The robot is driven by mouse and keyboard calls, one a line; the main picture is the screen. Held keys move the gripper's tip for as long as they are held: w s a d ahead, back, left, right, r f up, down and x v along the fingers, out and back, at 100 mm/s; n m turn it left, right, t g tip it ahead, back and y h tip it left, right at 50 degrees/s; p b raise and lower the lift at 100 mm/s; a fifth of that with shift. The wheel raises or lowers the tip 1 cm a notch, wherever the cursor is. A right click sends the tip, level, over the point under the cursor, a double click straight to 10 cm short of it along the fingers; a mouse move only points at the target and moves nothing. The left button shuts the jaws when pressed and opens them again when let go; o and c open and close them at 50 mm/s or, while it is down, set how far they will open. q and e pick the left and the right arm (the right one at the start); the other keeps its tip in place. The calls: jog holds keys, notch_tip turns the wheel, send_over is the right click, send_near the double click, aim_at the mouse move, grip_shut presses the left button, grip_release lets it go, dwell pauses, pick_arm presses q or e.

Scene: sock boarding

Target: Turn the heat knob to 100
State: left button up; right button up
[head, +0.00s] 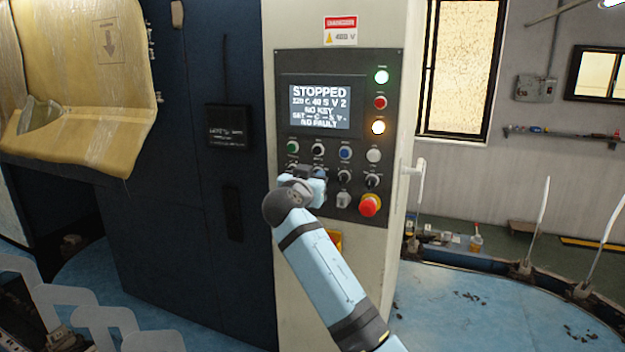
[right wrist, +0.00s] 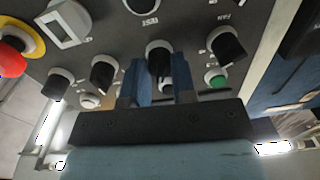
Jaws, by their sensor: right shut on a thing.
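The control panel (head: 330,225) stands ahead in the head view, with rows of buttons and black knobs. My right gripper (head: 319,175) reaches its second knob row from the lower right. In the right wrist view, which shows the panel upside down, its two blue fingers (right wrist: 161,82) are closed on either side of a black knob (right wrist: 159,58) with a pale pointer. That knob's label cannot be read, so I cannot tell whether it is the heat knob. The display (head: 319,106) reads STOPPED, 120 C, NO KEY and NO FAULT, with dashes for SET. My left gripper is out of view.
Other black knobs (right wrist: 228,46) flank the gripped one closely. A green button (head: 292,147) is at the upper left.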

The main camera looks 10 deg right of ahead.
jog(key=shift+r+n+g+h, duration=0.1)
jog(key=shift+n+g+h, duration=0.1)
jog(key=shift+n, duration=3.55)
jog(key=shift+r+n+g+h, duration=0.1)
jog(key=shift+n+g, duration=0.1)
jog(key=shift+n, duration=3.55)
jog(key=o, duration=0.9)
jog(key=shift+w+f, duration=0.1)
jog(key=v, duration=1.3)
jog(key=shift+s+a, duration=0.2)
jog(key=shift+s, duration=0.15)
